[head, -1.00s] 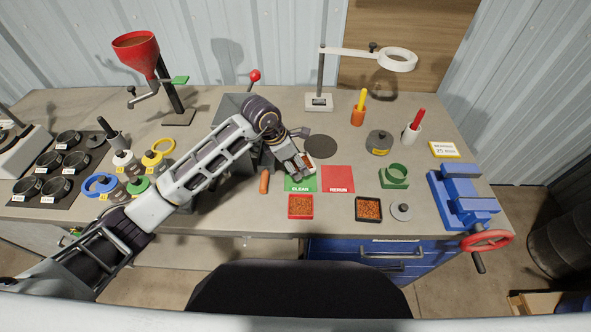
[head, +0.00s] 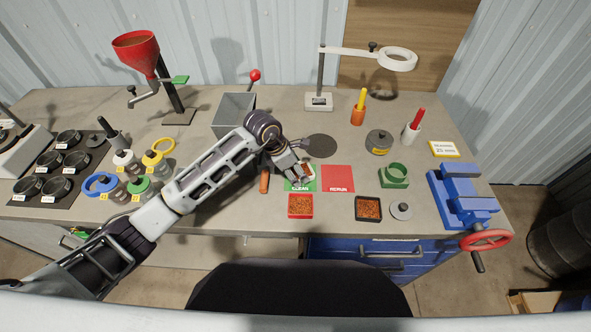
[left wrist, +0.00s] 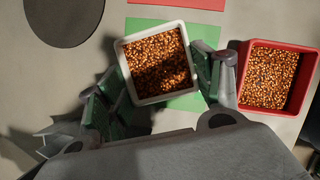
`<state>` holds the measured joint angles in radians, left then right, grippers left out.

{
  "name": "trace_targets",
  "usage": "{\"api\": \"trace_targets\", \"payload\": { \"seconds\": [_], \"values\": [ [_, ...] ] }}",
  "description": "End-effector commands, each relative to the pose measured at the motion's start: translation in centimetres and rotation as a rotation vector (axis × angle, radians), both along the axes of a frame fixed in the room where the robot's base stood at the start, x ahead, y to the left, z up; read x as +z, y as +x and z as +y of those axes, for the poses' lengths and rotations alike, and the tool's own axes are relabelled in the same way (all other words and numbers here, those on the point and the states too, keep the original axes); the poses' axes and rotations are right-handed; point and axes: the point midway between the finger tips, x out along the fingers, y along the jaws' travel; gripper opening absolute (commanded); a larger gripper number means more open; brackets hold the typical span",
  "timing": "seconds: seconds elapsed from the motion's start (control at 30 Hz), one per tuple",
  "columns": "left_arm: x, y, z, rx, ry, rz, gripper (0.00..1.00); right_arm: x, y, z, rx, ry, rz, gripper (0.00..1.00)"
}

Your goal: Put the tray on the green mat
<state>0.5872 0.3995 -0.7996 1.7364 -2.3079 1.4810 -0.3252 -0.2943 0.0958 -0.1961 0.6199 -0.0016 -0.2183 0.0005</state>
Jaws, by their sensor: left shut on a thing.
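My left gripper (head: 297,171) is shut on a small white-rimmed tray (left wrist: 127,72) of copper-coloured granules. In the left wrist view, its two fingers (left wrist: 158,88) sit on either side of the tray. The green mat (head: 301,187), labelled CLEAN, lies on the bench beneath the tray. In the left wrist view, green mat (left wrist: 188,102) shows around the tray, which is turned slightly relative to it. I cannot tell whether the tray touches the mat. In the head view the gripper hides most of the tray and the mat's back part. My right gripper is not in view.
A red mat (head: 338,178) lies right of the green mat. A red tray (head: 300,217) of granules stands just in front, and a black tray (head: 368,220) farther right. An orange-brown handle (head: 264,184) is left of the mat. A dark disc (head: 321,146) lies behind.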

Motion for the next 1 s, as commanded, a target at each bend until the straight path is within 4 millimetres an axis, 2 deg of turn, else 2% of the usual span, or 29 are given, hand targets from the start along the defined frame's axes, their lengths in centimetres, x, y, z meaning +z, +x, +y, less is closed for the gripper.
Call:
{"api": "trace_targets", "payload": {
  "seconds": [0.03,0.17,0.2,0.73,1.0],
  "values": [
    [0.0,0.0,0.0,0.0,0.0,0.0,0.7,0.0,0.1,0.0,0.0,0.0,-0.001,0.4],
    [0.0,0.0,0.0,0.0,0.0,0.0,0.86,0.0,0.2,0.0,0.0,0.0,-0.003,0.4],
    [0.0,0.0,0.0,0.0,0.0,0.0,0.87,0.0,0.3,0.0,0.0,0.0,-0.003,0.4],
    [0.3,0.0,0.0,0.001,0.0,0.0,0.87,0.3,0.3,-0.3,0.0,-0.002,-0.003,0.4],
    [3.0,-0.3,1.1,0.001,0.001,-0.004,0.87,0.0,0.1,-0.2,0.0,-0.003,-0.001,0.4]
  ]
}}
